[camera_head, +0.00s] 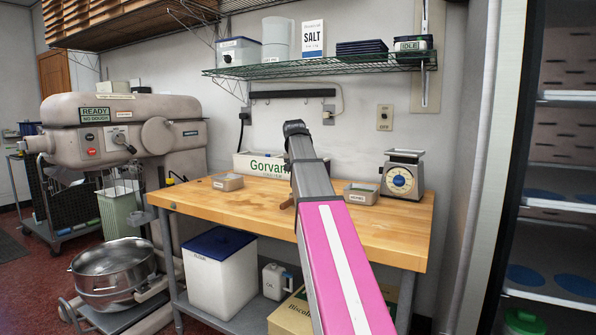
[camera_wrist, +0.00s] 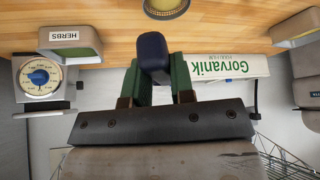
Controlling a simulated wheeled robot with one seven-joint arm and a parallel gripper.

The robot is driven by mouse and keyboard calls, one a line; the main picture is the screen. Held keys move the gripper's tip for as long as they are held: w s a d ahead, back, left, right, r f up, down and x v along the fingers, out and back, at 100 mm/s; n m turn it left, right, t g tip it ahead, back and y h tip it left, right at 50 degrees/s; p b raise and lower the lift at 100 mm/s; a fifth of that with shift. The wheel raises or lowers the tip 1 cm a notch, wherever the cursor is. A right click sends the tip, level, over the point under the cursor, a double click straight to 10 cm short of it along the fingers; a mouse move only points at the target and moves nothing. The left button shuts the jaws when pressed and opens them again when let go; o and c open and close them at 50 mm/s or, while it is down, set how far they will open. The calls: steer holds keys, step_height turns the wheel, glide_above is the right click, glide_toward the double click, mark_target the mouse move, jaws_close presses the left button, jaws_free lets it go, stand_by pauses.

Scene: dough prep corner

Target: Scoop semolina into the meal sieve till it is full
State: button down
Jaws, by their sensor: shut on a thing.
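In the wrist view, which is upside down, my gripper (camera_wrist: 157,75) is shut on a dark blue rounded handle (camera_wrist: 152,52) between its green fingers. The handle's far part and whatever it carries cannot be made out. A round, grey-rimmed thing with a tan inside (camera_wrist: 166,8) is cut by the top edge, over the wooden table; it may be the meal sieve, but I cannot tell. In the head view my arm hides the gripper and the handle. No semolina can be clearly identified, and I cannot tell how full anything is.
The wooden table (camera_head: 395,228) bears a small tub (camera_head: 227,182) at left, the herbs tub (camera_head: 361,194) and a dial scale (camera_head: 402,176) at right, and a Gorvanik box (camera_head: 262,164) at the back. A wire shelf (camera_head: 300,68) hangs above. A mixer (camera_head: 115,125) stands left.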

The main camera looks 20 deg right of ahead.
steer(key=shift+r, duration=1.5)
